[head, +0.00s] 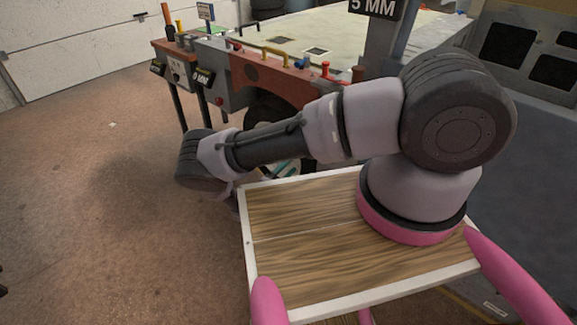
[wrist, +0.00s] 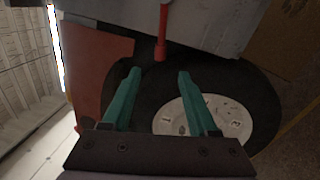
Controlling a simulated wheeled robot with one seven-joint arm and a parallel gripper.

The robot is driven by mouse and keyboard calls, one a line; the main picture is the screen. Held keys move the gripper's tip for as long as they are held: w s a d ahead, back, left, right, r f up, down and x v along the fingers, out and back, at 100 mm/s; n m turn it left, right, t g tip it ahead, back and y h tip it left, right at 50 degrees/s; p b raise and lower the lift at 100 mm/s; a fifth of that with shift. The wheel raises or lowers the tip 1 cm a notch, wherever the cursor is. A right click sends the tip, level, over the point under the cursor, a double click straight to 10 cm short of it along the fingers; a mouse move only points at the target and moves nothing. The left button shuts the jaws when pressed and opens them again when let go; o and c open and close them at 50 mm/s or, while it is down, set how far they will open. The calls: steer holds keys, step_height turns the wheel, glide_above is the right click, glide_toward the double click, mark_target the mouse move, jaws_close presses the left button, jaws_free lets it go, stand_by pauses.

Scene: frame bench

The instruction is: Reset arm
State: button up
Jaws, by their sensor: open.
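My gripper (wrist: 159,75) shows in the wrist view with two teal fingers spread apart. It is open and nothing is between the fingers. Behind the fingers is a black wheel (wrist: 262,92) with a pale hub. In the head view my arm stretches left from its round mount on my wooden top, with the forearm low. The gripper itself is mostly hidden behind the arm in the head view.
A frame bench (head: 330,38) with red and grey sides stands close beyond the arm. Its edge carries several coloured tools and handles. A dark wheel (head: 262,112) sits under it. Open brown floor (head: 90,200) lies to the left. A white garage door (head: 80,40) is at the back left.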

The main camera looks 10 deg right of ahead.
steer(key=shift+a, duration=0.1)
stand_by(0.3)
step_height(320, 180, up, 38)
steer(key=d+r+m+g+y, duration=0.1)
steer(key=d+m+g+y, duration=0.1)
steer(key=m+g+y, duration=1.05)
steer(key=s+d+r+t+y, duration=0.15)
steer(key=s+r, duration=0.25)
steer(key=r, duration=0.4)
steer(key=s+d+r+y, duration=0.1)
steer(key=s+d+r, duration=0.1)
steer(key=s+r, duration=0.45)
steer(key=s+d+r+t+y, duration=0.1)
steer(key=s+r+t+y, duration=0.1)
steer(key=s+r+t, duration=0.4)
steer(key=s+r+m, duration=0.1)
steer(key=s+r, duration=0.4)
steer(key=shift+s+r+y, duration=0.15)
steer(key=shift+s+y, duration=0.1)
steer(key=shift+y, duration=0.15)
